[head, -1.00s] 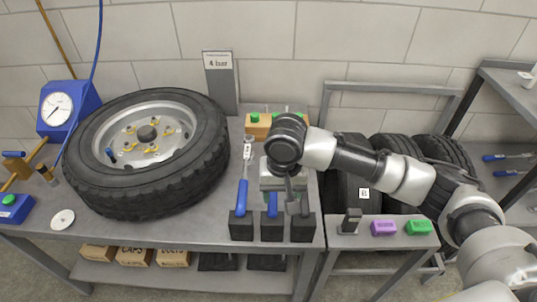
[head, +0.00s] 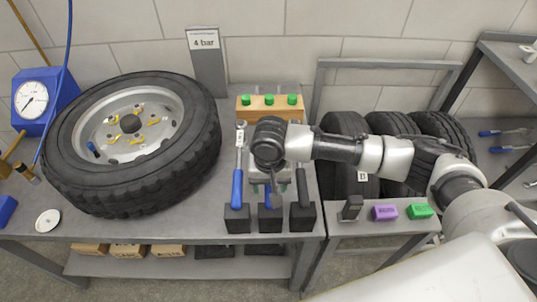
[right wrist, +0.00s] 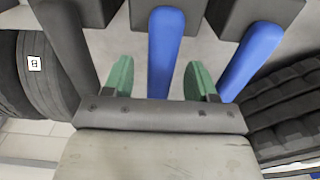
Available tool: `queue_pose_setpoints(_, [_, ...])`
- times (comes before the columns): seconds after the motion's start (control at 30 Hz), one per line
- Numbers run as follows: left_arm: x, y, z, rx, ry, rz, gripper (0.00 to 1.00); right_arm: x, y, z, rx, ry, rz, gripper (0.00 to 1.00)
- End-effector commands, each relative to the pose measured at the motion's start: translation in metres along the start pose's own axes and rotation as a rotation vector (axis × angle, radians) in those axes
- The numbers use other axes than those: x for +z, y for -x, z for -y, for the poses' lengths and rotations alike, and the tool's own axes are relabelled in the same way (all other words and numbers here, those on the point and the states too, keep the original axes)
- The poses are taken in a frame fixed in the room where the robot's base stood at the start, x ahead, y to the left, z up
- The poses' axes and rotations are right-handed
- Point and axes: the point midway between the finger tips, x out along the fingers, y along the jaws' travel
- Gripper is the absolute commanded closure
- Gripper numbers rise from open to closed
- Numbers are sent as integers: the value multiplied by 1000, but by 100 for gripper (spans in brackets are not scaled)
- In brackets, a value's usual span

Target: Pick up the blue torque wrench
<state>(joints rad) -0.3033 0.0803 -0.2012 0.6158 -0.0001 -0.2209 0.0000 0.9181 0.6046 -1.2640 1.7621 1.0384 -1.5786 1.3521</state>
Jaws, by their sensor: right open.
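Two blue-handled wrenches stand in black holders at the bench's front edge. The left one (head: 237,185) has a silver shaft and head in full view. The middle one (head: 268,198) is mostly hidden under my right gripper (head: 269,188), so I cannot tell its head. In the right wrist view my right gripper (right wrist: 160,82) is open, its green fingertips on either side of the middle blue handle (right wrist: 165,45). I see no clear contact. The other blue handle (right wrist: 248,60) is outside the fingers, to the right. My left gripper is out of view.
A dark-handled tool (head: 302,188) stands in the right holder (head: 302,218), close beside my gripper. A large tyre (head: 200,165) lies to the left. A wooden block with green pegs (head: 270,112) is behind. A lower shelf holds purple (head: 385,212) and green (head: 420,211) boxes.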

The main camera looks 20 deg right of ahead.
Motion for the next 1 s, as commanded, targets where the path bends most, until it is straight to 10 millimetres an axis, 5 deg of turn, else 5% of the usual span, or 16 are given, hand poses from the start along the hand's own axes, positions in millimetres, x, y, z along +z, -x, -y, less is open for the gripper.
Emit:
queue_pose_setpoints(0.17, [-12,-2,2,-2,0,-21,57,0,-21,0,1,0,0,43])
queue_pose_setpoints(0.43, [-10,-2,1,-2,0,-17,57,1,-23,0,0,1,-1,44])
queue_pose_setpoints(0.8, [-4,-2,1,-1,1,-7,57,0,-22,0,0,1,-1,100])
queue_pose_setpoints(1.0, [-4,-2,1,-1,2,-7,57,-1,-21,0,-2,1,-4,100])
